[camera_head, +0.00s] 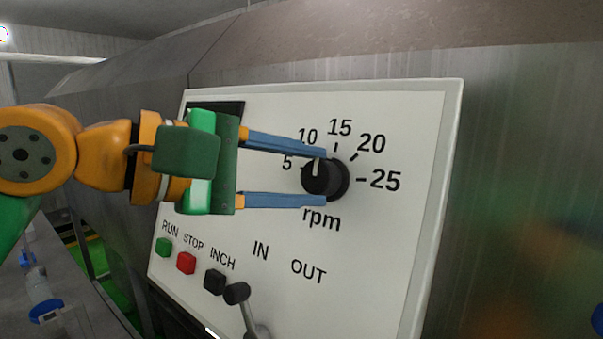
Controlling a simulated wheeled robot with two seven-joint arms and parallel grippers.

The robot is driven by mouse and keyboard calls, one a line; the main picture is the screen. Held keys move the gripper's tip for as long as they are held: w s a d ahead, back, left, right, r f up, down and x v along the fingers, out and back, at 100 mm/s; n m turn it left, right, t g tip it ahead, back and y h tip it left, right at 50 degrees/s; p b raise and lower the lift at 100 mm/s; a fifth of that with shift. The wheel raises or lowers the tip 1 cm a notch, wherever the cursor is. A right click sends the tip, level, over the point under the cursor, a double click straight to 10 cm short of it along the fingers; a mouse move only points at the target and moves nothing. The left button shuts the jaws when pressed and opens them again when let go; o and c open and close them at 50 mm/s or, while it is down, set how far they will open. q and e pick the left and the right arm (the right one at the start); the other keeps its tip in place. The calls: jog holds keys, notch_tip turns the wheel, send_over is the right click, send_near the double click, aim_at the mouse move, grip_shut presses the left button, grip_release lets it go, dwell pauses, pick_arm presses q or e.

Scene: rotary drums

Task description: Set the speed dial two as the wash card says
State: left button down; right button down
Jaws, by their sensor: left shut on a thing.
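The speed dial (338,180) is a round black knob on a pale control panel, with 5, 10, 15, 20 and 25 around it and "rpm" below. Its white pointer line points up and slightly left, roughly toward the 10; the upper finger partly covers that area, so the exact setting is hard to read. My left gripper (324,177) comes in from the left, its two blue fingers closed on the dial from above and below. No wash card shows. My right gripper is not in view.
Below on the panel (410,235) are a green RUN button (164,246), a red STOP button (186,263), a black INCH button (214,282) and a lever (240,296) by IN and OUT. A dark rectangle (228,107) sits partly behind my gripper.

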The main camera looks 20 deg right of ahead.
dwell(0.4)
pick_arm(q)
jog(key=shift+c, duration=1.8)
grip_release()
jog(key=shift+o, duration=0.2)
jog(key=shift+d, duration=0.1)
jog(key=shift+w, duration=0.1)
jog(key=b+v, duration=0.2)
jog(key=v, duration=0.5)
